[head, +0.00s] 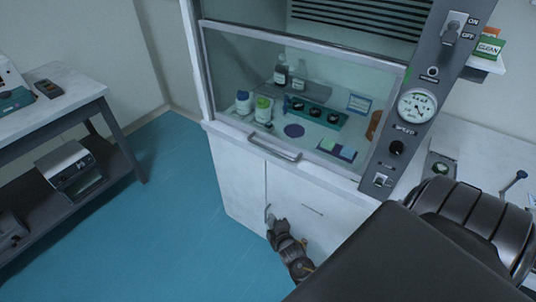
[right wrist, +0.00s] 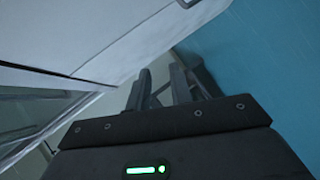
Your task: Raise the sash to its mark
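The glass sash (head: 300,55) of the fume hood is down, its lower edge close above the white cabinet front. Its grey bar handle (head: 272,149) runs along the lower left part. A small green mark (head: 408,74) shows on the hood's right post. My right gripper (head: 269,213) is in front of the cabinet doors, below the handle and apart from it. In the right wrist view its two fingers (right wrist: 160,88) stand apart with nothing between them. A glass panel with a pale frame (right wrist: 30,108) shows at the left there. My left gripper is not in view.
Bottles (head: 264,108) and a teal rack (head: 313,114) stand behind the glass. The right post carries a switch (head: 455,27), a dial (head: 417,105) and a knob (head: 397,148). A side table (head: 60,105) stands left; the blue floor (head: 165,215) between is clear.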

